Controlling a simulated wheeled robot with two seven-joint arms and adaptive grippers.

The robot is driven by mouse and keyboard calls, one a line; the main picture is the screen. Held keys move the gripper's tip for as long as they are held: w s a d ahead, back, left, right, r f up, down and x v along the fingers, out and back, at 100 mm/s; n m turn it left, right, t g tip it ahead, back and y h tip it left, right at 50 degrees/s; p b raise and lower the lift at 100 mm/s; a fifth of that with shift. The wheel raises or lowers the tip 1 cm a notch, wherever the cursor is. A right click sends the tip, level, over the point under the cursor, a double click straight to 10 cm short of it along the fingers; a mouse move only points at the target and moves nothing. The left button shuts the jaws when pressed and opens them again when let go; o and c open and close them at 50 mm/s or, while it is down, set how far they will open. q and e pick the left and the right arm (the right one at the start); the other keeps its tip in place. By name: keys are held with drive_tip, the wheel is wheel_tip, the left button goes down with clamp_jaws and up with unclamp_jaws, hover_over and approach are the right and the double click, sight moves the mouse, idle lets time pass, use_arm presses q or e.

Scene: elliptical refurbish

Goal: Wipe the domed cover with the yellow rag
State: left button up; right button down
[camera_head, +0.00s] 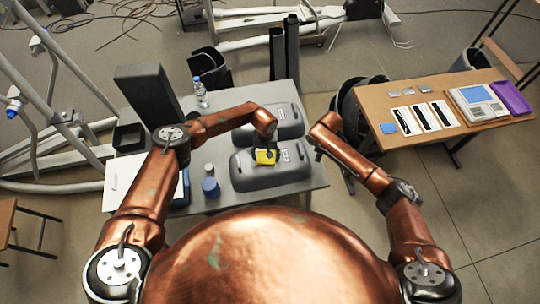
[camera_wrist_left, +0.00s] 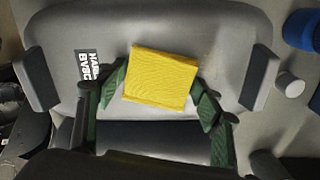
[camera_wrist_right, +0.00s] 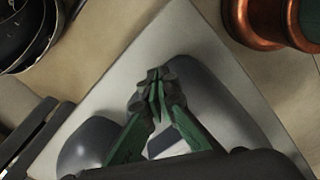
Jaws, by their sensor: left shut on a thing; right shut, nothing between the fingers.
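A grey domed cover (camera_head: 243,172) with a dark label sits at the front of the grey table; it fills much of the left wrist view (camera_wrist_left: 215,35). The yellow rag (camera_head: 264,157) is a folded rectangle over the cover's top, also in the left wrist view (camera_wrist_left: 160,75). My left gripper (camera_wrist_left: 162,90) is shut on the rag, fingers at its two sides. Whether the rag touches the cover, I cannot tell. My right gripper (camera_wrist_right: 157,80) is shut and empty, right of the cover, above the table's right edge area.
A second grey cover (camera_head: 285,112) lies just behind. A blue-lidded jar (camera_head: 210,187), a small white-capped item (camera_head: 208,168) and a water bottle (camera_head: 200,92) stand left. A wooden table (camera_head: 410,138) with cards, a scale (camera_head: 476,102) and a purple tray (camera_head: 511,97) stands right.

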sight(284, 156)
use_arm(q)
drive_tip(key=shift+s+a+r, duration=0.1)
drive_tip(key=shift+s+a, duration=0.15)
drive_tip(key=shift+a, duration=0.7)
drive_tip(key=shift+s+a+f, duration=0.1)
drive_tip(key=shift+s+a, duration=0.15)
drive_tip(key=shift+a, duration=0.65)
drive_tip(key=shift+s+a+r, duration=0.1)
drive_tip(key=shift+s+a, duration=0.15)
drive_tip(key=shift+a, duration=0.7)
